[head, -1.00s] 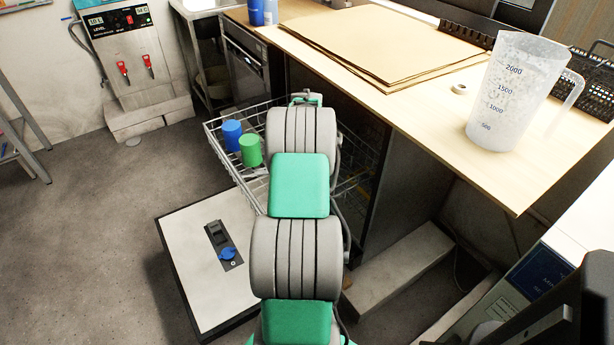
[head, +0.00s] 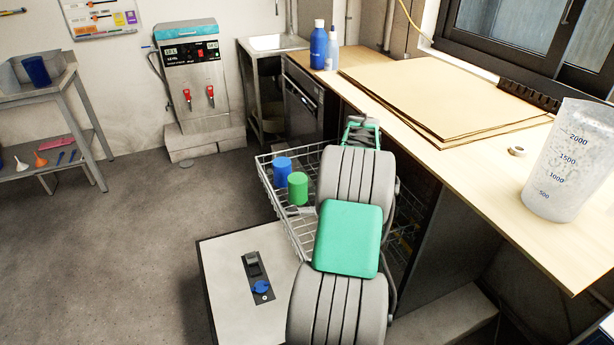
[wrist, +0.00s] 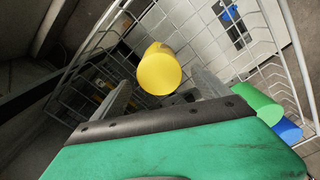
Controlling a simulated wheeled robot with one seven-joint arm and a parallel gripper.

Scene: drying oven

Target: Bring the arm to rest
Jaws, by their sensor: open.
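In the head view my gray and green arm reaches over the pulled-out wire rack (head: 265,176) and hides the gripper and yellow cup. A blue cup (head: 282,168) and a green cup (head: 297,188) stand in the rack, left of my arm. They also show at the right of the wrist view, green (wrist: 258,104) and blue (wrist: 288,130).
The appliance's lowered door (head: 225,290) lies below the rack. The wooden counter (head: 490,185) stands close on the right, bearing brown sheets (head: 440,95), a measuring jug (head: 570,165) and a blue bottle (head: 318,45). The floor (head: 110,240) at left is clear.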

